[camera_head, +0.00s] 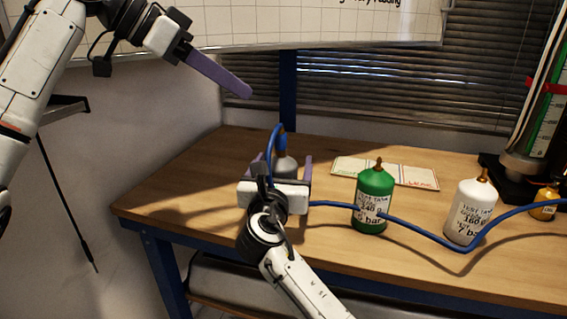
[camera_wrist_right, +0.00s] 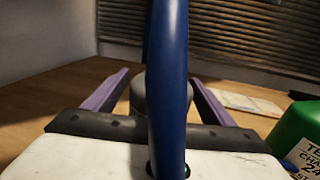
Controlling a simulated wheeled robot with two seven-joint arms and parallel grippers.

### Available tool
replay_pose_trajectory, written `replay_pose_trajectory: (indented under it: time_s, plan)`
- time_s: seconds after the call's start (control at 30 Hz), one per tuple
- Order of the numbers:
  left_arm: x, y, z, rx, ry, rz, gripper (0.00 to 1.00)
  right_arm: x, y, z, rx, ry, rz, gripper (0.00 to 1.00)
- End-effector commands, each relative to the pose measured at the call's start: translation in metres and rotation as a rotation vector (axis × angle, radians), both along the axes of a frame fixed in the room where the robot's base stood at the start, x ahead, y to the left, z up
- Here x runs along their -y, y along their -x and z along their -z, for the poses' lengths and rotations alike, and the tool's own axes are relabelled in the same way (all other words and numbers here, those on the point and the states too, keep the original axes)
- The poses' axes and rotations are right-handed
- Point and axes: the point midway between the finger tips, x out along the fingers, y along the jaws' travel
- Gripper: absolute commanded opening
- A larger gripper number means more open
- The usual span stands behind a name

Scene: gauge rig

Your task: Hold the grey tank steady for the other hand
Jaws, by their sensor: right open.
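The grey tank (camera_head: 287,167) stands on the bench, left of the green tank. A blue hose (camera_head: 275,141) rises at its top. My right gripper (camera_head: 283,160) is open, with one purple finger on each side of the grey tank. In the right wrist view the grey tank (camera_wrist_right: 139,99) is between the fingers, partly hidden by the hose (camera_wrist_right: 168,70); I cannot tell whether either finger touches it. My left gripper (camera_head: 245,92) is in the air above and left of the tank. Its fingers are seen edge-on as one purple bar, so its opening is unclear.
The green tank (camera_head: 374,190) and a white tank (camera_head: 468,217) stand to the right, with the hose running past them. A brass-coloured piece (camera_head: 544,204) and a gauge column (camera_head: 540,140) are farther right. A card (camera_head: 411,177) lies behind. The bench (camera_head: 180,190) is clear at left.

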Motion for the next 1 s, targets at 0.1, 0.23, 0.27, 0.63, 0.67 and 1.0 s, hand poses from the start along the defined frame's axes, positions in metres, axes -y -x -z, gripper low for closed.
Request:
replay_pose_trajectory:
  time_s: [0.1, 0.23, 0.27, 0.63, 0.67, 1.0]
  plan:
    - [0.0000, 0.0000, 0.0000, 0.000, 0.000, 0.000, 0.31, 0.0012, -0.0075, -0.0002, 0.000, 0.000, -0.001, 0.77]
    - [0.0000, 0.0000, 0.0000, 0.000, 0.000, 0.000, 0.31, 0.0016, -0.0100, -0.0003, 0.000, 0.000, -0.001, 0.77]
    - [0.0000, 0.0000, 0.0000, 0.000, 0.000, 0.000, 0.31, 0.0016, -0.0101, -0.0003, 0.000, -0.001, -0.001, 0.77]
    - [0.0000, 0.0000, 0.0000, 0.000, 0.000, 0.000, 0.31, 0.0016, -0.0097, 0.0000, 0.000, 0.000, -0.001, 0.42]
    - [0.0000, 0.0000, 0.0000, 0.000, 0.000, 0.000, 0.31, 0.0016, -0.0097, 0.0000, 0.000, 0.000, -0.001, 0.37]
    - [0.0000, 0.0000, 0.0000, 0.000, 0.000, 0.000, 0.31, 0.0016, -0.0096, 0.0003, 0.000, 0.000, -0.001, 0.28]
